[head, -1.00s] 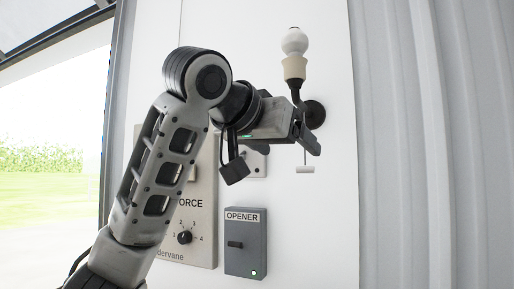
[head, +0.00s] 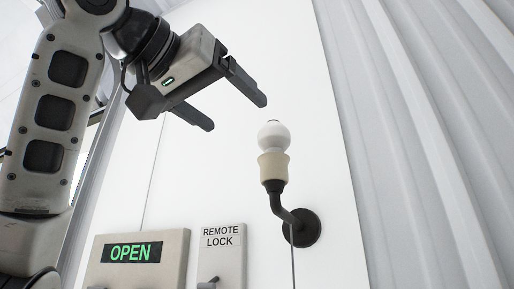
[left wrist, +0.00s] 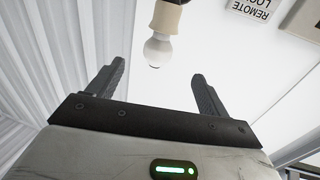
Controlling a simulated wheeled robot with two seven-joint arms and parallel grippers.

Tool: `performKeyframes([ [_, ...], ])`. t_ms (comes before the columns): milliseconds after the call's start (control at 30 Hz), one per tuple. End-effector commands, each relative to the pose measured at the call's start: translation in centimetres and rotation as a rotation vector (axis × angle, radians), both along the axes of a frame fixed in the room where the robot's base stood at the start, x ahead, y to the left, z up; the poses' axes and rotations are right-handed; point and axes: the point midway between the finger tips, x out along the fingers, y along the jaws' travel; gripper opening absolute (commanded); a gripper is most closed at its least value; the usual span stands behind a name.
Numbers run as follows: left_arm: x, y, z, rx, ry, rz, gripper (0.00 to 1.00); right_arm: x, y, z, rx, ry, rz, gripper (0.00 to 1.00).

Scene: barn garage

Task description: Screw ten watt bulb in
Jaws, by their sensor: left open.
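A white round bulb (head: 273,137) with a small dark tip stands upright in a cream socket (head: 273,168). The socket sits on a black curved bracket (head: 300,226) fixed to the white wall panel. How far the bulb is seated cannot be told. My left gripper (head: 235,113) is open and empty, up and to the left of the bulb, apart from it. In the left wrist view the bulb (left wrist: 158,50) and socket (left wrist: 166,16) show beyond the gap between the open fingers (left wrist: 158,70), upside down in that picture. My right gripper is not in view.
Below left on the panel are a box with a green OPEN display (head: 132,252) and a REMOTE LOCK plate (head: 222,245) with a switch. Corrugated wall (head: 430,150) is at the right. The space around the bulb is free.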

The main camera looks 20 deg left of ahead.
Motion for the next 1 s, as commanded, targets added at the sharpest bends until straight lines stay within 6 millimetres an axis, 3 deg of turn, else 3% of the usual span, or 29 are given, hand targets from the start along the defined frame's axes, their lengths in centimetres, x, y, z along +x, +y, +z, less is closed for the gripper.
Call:
performKeyframes([
  [300, 5.5, -1.2, 0.1, 0.001, 0.006, 0.002, 0.79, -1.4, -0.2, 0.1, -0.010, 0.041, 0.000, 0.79],
  [700, 12.7, -2.9, 0.1, 0.001, 0.004, 0.001, 0.79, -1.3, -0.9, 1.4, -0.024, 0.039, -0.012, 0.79],
  [1000, 15.0, -3.5, -0.1, -0.001, 0.002, 0.000, 0.79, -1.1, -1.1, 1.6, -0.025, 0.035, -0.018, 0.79],
])
